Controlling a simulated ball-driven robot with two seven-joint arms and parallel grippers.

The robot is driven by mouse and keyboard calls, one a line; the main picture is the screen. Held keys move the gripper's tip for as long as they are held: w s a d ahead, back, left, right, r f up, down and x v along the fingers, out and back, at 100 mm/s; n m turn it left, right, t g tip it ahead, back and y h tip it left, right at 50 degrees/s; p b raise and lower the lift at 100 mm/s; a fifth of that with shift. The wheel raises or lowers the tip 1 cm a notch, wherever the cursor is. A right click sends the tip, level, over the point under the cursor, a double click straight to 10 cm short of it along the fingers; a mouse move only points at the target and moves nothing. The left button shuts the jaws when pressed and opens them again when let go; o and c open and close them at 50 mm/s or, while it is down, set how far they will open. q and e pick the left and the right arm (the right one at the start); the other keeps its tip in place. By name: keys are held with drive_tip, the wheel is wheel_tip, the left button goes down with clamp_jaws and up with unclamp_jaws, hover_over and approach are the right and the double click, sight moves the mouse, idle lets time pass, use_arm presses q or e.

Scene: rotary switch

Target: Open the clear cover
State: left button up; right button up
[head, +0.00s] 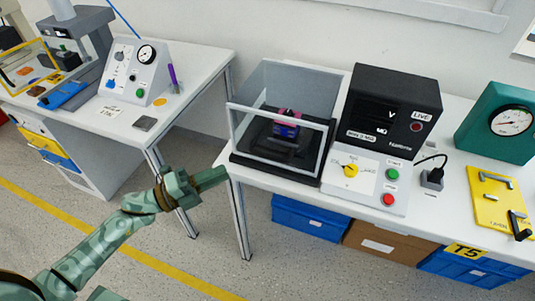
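The clear cover (252,127) is a see-through box with pale and dark edges. It sits down over a dark base (270,170) on the white table, and a small purple and pink part (286,127) shows inside. My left gripper (224,174) points right, near the table's left edge, a little left of the cover's lower front corner. It looks apart from the cover, but the gap is hard to judge. Its fingers look close together from this angle, so I cannot tell if they are open. My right gripper is not in view.
Right of the cover stands a black meter box (393,108) with a white panel bearing a yellow rotary knob (351,170), a green button (392,174) and a red button (388,199). A teal gauge (505,125) and yellow plate (497,200) lie farther right. Blue bins (310,217) sit below.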

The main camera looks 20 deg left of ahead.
sight(267, 154)
use_arm(q)
drive_tip(key=x, duration=1.3)
drive_tip(key=shift+w+d, duration=0.1)
drive_tip(key=shift+w, duration=0.05)
clamp_jaws()
